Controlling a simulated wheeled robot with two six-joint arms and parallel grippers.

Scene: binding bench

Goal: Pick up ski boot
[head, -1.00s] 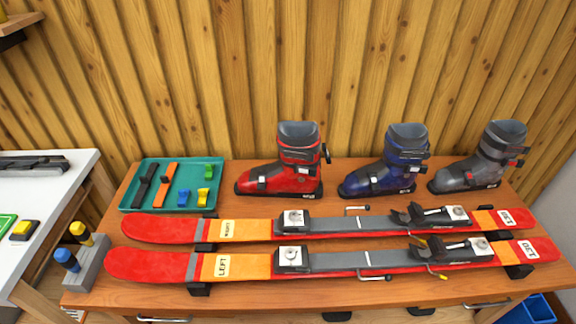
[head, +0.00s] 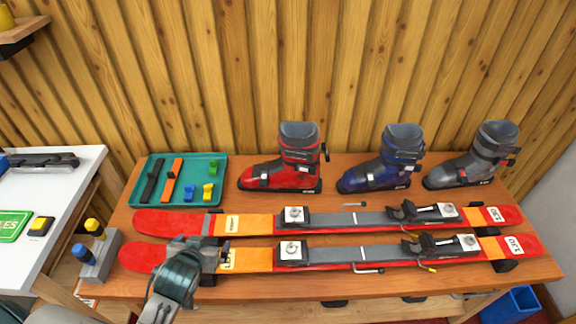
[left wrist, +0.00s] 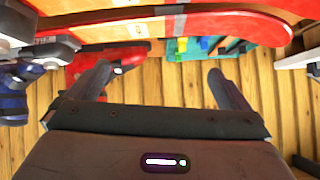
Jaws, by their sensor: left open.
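Three ski boots stand upright in a row at the back of the bench: a red boot (head: 282,172), a blue boot (head: 378,172) and a grey boot (head: 463,168). My left gripper (head: 203,250) is open and empty over the front ski's left part, in front of and to the left of the red boot. In the left wrist view, which looks upside down, the open fingers (left wrist: 159,70) have nothing between them. The red boot (left wrist: 122,58) shows partly behind the left finger there. My right gripper is not in view.
Two red-and-orange skis (head: 170,222) with bindings lie across the bench (head: 350,292) in front of the boots. A teal tray (head: 215,170) with straps and small clips sits at the back left. A grey block (head: 103,256) with blue and yellow knobs stands at the left edge.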

